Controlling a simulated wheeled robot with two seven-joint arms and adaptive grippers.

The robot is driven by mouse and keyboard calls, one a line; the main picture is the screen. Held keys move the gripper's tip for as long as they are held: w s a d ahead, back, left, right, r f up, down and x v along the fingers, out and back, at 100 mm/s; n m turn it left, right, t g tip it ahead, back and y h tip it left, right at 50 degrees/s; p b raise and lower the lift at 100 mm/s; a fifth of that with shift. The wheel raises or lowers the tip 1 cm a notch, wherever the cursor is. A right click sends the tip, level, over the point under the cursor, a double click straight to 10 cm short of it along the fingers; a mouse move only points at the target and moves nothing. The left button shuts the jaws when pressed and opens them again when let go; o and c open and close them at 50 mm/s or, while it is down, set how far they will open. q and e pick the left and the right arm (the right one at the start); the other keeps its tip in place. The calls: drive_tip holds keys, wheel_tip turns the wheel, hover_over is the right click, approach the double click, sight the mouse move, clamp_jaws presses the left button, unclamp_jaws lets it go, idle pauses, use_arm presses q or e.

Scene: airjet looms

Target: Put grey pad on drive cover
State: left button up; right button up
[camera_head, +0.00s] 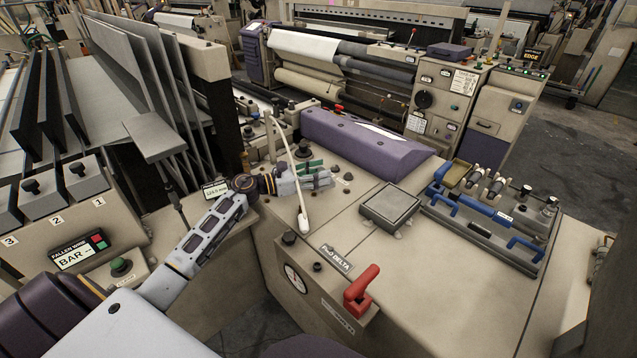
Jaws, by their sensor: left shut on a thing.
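The grey pad (390,204) is a square, dark-edged block lying flat on the beige drive cover (345,220), about the middle of its top. My left gripper (318,178) reaches in from the left over the cover's back left part, left of the pad and apart from it. It is shut on a thin, slightly bent white rod (302,212), which crosses the fingers and hangs with its thicker end toward me. The exact grip is hard to see. Small green parts (309,167) show beside the fingers. My right gripper is not in view.
A purple housing (365,143) stands behind the pad. A tray with blue handles and metal parts (490,222) lies to its right. A red lever (361,290) rises at the front edge. Upright grey panels (150,80) stand left. The cover's front right is clear.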

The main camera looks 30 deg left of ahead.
use_arm(q)
wheel_tip(320, 180, down, 2)
drive_tip(key=shift+f, duration=0.8)
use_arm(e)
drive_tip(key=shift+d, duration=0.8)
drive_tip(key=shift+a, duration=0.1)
